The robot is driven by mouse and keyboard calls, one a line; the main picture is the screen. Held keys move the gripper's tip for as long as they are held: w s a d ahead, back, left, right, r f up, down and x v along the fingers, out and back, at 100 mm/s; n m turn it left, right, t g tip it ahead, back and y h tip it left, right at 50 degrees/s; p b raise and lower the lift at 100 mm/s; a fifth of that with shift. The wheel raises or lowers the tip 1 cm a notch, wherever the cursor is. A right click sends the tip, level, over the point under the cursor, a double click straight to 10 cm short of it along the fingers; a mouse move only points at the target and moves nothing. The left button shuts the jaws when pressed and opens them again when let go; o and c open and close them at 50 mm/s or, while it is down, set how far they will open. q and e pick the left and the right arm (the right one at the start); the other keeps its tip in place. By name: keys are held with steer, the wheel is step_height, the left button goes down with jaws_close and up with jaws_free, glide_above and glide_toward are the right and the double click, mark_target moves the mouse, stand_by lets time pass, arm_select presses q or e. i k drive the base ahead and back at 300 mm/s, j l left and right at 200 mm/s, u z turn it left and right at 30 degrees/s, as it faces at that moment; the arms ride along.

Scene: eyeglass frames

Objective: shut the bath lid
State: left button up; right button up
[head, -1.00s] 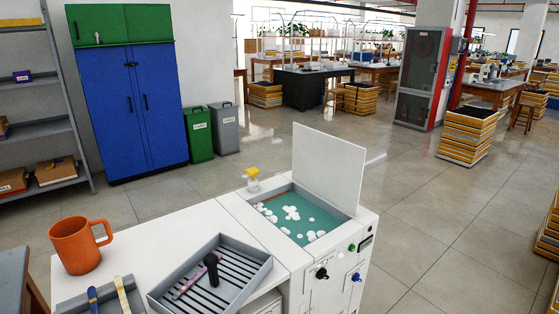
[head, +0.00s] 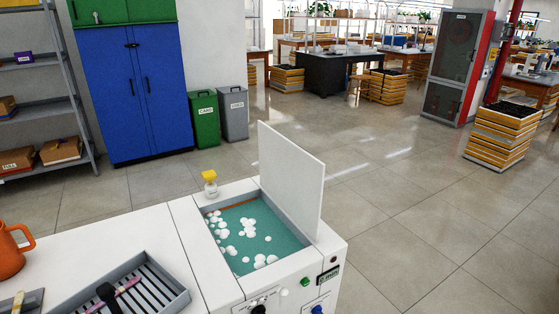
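The bath lid (head: 291,178) is a flat white panel standing upright along the right edge of the bath, so the bath is open. The bath (head: 259,221) is a recessed basin in a white cabinet, with teal liquid and several white floating balls showing. Neither of my grippers is in the head view.
A small yellow-topped bottle (head: 210,184) stands just behind the bath's left rear corner. A slotted grey tray (head: 177,292) with tools and an orange mug (head: 10,253) are on the white counter to the left. The floor (head: 420,220) right of the cabinet is clear.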

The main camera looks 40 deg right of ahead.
mark_target(292, 177)
steer(key=l, duration=0.6)
steer(key=k+l+u, duration=0.1)
steer(key=l, duration=0.5)
steer(key=k+l, duration=0.1)
steer(key=l, duration=1.15)
steer(key=k+l+u, duration=0.1)
steer(key=l, duration=0.5)
